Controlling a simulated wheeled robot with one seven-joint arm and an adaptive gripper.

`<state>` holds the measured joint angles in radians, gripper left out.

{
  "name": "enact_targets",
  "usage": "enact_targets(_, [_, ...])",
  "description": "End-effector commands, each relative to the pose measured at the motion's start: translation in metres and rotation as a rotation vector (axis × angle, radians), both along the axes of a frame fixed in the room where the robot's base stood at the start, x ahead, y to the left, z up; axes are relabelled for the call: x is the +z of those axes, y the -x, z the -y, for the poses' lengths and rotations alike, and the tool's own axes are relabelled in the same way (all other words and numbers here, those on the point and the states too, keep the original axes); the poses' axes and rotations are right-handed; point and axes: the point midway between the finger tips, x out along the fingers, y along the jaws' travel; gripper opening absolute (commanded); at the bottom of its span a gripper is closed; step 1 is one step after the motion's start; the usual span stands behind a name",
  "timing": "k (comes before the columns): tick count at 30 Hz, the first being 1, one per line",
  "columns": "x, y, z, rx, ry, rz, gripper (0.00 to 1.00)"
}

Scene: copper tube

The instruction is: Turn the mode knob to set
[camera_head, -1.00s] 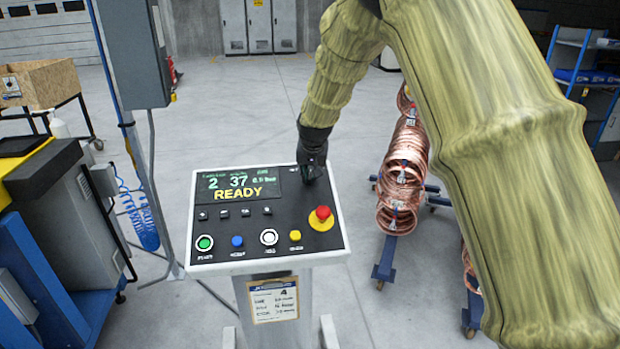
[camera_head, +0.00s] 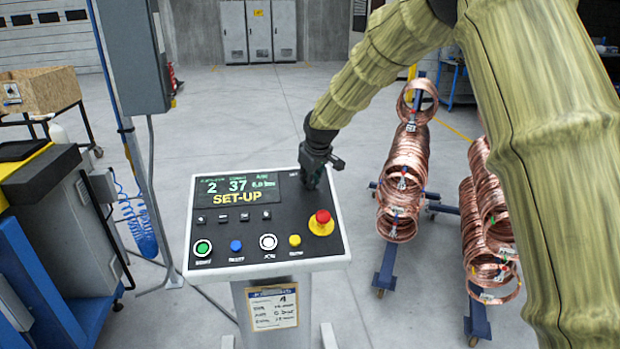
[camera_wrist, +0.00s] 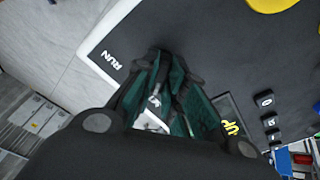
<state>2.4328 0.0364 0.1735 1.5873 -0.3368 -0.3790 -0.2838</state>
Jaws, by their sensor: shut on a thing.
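The control console (camera_head: 265,225) stands in front of me with a black sloped panel. Its screen (camera_head: 236,190) reads "SET-UP" in yellow, with 2 and 37 above. My gripper (camera_head: 314,183) is at the panel's upper right corner, beside the screen, with its fingers down on the mode knob. In the wrist view my gripper (camera_wrist: 160,100) is shut, and its dark green fingers hide nearly all of the knob. The word "RUN" shows on the panel to the left of the fingers.
A red emergency stop (camera_head: 322,216) on a yellow base sits just below my gripper. Several small keys and a row of coloured buttons (camera_head: 268,242) lie lower on the panel. Copper coils (camera_head: 403,165) on blue stands are to the right. A grey cabinet stands at left.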

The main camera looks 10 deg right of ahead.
Motion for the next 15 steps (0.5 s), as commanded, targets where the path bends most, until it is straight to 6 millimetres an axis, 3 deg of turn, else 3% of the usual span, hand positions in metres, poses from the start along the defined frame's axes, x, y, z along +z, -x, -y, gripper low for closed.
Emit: enact_targets(15, [-0.0006,0.0001,0.0008,0.153,0.069,-0.002,0.00])
